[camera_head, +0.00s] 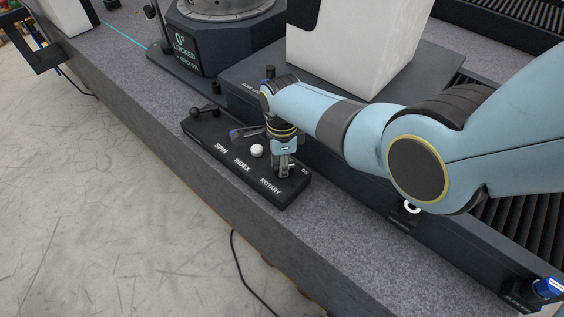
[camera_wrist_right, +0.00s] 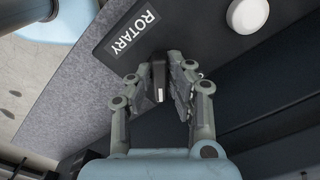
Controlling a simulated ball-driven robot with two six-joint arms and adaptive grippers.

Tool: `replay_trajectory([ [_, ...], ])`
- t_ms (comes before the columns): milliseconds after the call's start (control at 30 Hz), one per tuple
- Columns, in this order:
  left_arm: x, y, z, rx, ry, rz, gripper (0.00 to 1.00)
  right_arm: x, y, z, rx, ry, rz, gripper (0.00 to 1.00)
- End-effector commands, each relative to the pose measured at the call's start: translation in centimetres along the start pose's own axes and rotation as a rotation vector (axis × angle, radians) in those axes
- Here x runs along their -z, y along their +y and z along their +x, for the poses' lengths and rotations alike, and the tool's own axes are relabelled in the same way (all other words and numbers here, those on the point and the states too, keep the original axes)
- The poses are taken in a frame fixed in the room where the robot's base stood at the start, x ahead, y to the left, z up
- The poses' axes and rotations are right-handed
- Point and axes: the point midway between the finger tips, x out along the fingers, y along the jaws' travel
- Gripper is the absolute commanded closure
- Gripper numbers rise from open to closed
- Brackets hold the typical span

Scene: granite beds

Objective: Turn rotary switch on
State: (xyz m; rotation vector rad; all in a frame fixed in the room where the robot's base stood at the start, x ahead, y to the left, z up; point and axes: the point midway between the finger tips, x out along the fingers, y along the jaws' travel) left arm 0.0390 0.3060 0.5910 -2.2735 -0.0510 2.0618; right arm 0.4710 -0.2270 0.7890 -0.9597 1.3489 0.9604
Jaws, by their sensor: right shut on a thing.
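A black control panel (camera_head: 235,165) labelled SPIN, INDEX and ROTARY lies on the granite ledge in the head view. My right gripper (camera_head: 284,170) comes down on the panel's near right end, beside the ROTARY label and the ON mark. In the right wrist view my right gripper (camera_wrist_right: 168,88) has its fingers on both sides of the black rotary switch knob (camera_wrist_right: 158,80), which carries a small white mark. It is shut on this knob. In the head view the knob is mostly hidden by the gripper. My left gripper is not in view.
A white round button (camera_head: 257,151) stands by INDEX and a black lever (camera_head: 205,112) by SPIN. A display unit (camera_head: 186,55) reading 0° LOCKED and a large white block (camera_head: 355,45) stand behind. The granite ledge (camera_head: 400,275) is clear at the front right.

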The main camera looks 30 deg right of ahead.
Motion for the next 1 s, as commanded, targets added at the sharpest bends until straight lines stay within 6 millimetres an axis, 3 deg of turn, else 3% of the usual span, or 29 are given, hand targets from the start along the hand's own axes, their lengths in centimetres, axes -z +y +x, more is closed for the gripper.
replay_trajectory([
  [600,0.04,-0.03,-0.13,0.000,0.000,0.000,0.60,0.05,-0.03,0.02,0.000,0.001,0.046,1.00],
  [633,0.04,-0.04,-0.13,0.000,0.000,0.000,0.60,0.05,-0.03,0.02,0.000,0.001,0.046,0.83],
  [800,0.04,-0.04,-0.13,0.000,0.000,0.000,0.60,0.04,-0.02,0.02,0.000,0.001,0.045,0.62],
  [1000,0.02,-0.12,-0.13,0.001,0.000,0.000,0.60,0.03,-0.02,0.01,0.000,0.000,0.045,0.62],
])
